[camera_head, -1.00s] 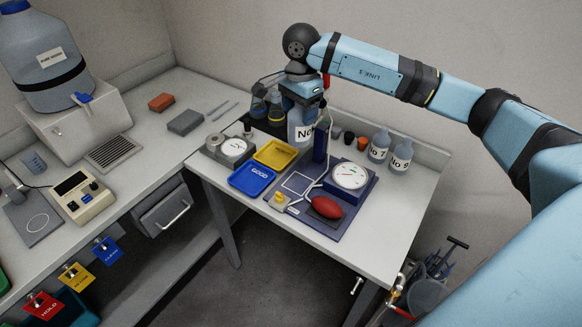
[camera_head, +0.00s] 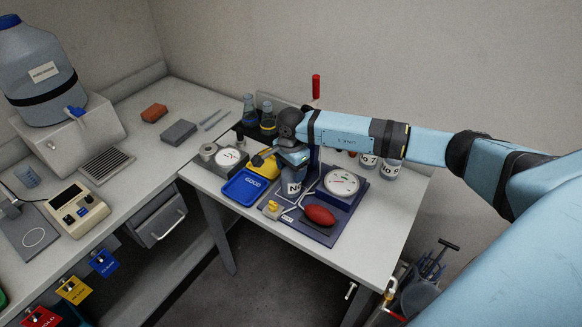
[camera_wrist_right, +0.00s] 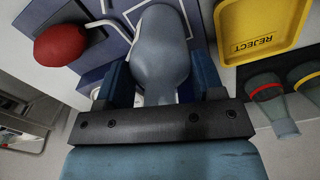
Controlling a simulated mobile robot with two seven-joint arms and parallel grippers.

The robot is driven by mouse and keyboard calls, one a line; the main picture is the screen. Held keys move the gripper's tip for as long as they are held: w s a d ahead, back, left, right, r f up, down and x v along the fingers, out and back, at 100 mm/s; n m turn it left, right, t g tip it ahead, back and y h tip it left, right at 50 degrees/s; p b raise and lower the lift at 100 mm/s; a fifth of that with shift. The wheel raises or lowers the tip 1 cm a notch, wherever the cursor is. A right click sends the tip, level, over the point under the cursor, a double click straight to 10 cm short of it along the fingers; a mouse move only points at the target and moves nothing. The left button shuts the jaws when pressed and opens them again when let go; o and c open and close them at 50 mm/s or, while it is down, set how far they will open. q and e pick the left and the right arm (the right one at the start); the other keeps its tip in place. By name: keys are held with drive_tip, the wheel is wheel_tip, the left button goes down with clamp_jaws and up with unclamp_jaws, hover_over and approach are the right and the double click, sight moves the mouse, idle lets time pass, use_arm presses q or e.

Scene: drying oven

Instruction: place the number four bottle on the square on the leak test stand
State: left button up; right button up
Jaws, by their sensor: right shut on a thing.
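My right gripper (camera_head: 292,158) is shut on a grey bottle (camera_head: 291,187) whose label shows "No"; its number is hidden. The bottle looks about upright over the outlined square of the blue leak test stand (camera_head: 322,236). I cannot tell whether its base touches the stand. In the right wrist view the bottle (camera_wrist_right: 160,55) lies between the two fingers and covers most of the square; parts of the white outline (camera_wrist_right: 130,12) show beside it. The stand carries a dial gauge (camera_head: 341,182) and a red bulb (camera_head: 320,215). My left gripper is not in view.
A blue GOOD tray (camera_head: 243,188) is just left of the stand. A yellow REJECT tray (camera_wrist_right: 262,30) lies beside the bottle, mostly hidden in the head view. Two bottles (camera_head: 390,170) stand behind the gauge. Flasks (camera_head: 267,122) stand at the back.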

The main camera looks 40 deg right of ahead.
drive_tip(key=shift+f+b, duration=0.2)
drive_tip(key=shift+b, duration=0.1)
drive_tip(key=o, duration=0.9)
drive_tip(key=shift+r, duration=0.1)
drive_tip(key=shift+o, duration=0.2)
drive_tip(key=shift+r, duration=0.1)
